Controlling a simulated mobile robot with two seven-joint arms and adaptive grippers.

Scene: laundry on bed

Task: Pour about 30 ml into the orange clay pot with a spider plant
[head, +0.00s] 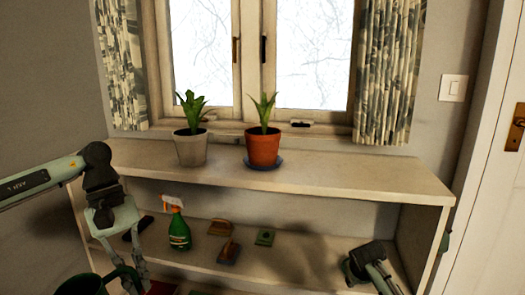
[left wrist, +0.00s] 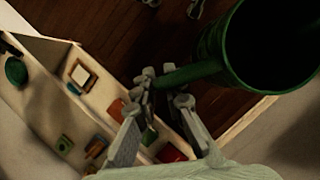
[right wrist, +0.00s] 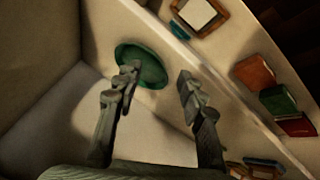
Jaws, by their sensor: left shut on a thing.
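The orange clay pot (head: 263,150) with a spiky green plant (head: 264,112) stands upright on a blue saucer (head: 266,163) on the windowsill shelf. My left gripper (head: 132,285) is low at the left, in front of the shelf unit and below its top. It is shut on the handle of a dark green can (left wrist: 228,55), whose body fills the upper right of the left wrist view. In the head view, the can (head: 82,284) is cut off by the bottom edge. Its contents cannot be made out. My right gripper (right wrist: 158,78) is open and empty; its fingertips are hidden in the head view.
A grey pot (head: 190,150) with a similar plant stands left of the orange pot. The lower shelf holds a green spray bottle (head: 179,232), brushes and small boxes. A round green object (right wrist: 150,70) lies beyond my right fingers. The shelf top (head: 350,172) is clear at right.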

